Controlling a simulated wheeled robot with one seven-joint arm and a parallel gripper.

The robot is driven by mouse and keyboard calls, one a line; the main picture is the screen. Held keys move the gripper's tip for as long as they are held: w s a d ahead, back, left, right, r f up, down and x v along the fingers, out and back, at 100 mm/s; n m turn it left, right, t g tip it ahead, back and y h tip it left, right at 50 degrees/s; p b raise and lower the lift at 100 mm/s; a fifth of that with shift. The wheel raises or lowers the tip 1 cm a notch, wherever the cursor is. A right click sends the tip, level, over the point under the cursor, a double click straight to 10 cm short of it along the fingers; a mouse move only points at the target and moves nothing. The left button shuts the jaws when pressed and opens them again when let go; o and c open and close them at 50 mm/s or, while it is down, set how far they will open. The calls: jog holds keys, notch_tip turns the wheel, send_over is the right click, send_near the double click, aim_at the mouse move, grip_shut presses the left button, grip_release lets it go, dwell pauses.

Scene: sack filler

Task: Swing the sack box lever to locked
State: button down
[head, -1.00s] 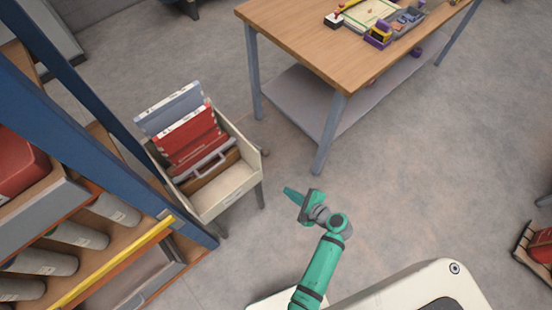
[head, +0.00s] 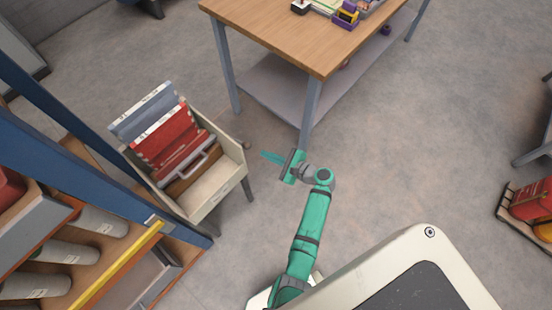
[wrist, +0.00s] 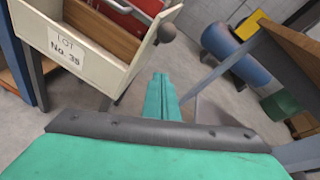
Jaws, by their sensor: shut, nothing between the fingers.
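The sack box (head: 222,188) is a cream box on legs, holding upright red and grey folders and a brown piece. It also shows in the wrist view (wrist: 75,62), with a "LOT No. 39" label on its front. The lever, with a dark round knob (wrist: 166,32), is at the box's right side; in the head view the knob (head: 246,144) is small. The lever's arm is mostly hidden. My gripper (head: 266,157) is shut and empty, just right of the box, its tips pointing toward the knob but apart from it. Its fingers show together in the wrist view (wrist: 160,82).
A wooden table (head: 290,38) with a lower shelf stands behind, its near leg close to my gripper. A blue-framed rack (head: 60,160) with a yellow bar stands at left. A blue cylinder (wrist: 232,50) lies beyond.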

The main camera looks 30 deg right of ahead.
jog(key=w+a+r, duration=0.2)
jog(key=a, duration=0.1)
jog(key=shift+w+r, duration=0.15)
jog(key=shift+r, duration=0.2)
jog(key=shift+r, duration=0.1)
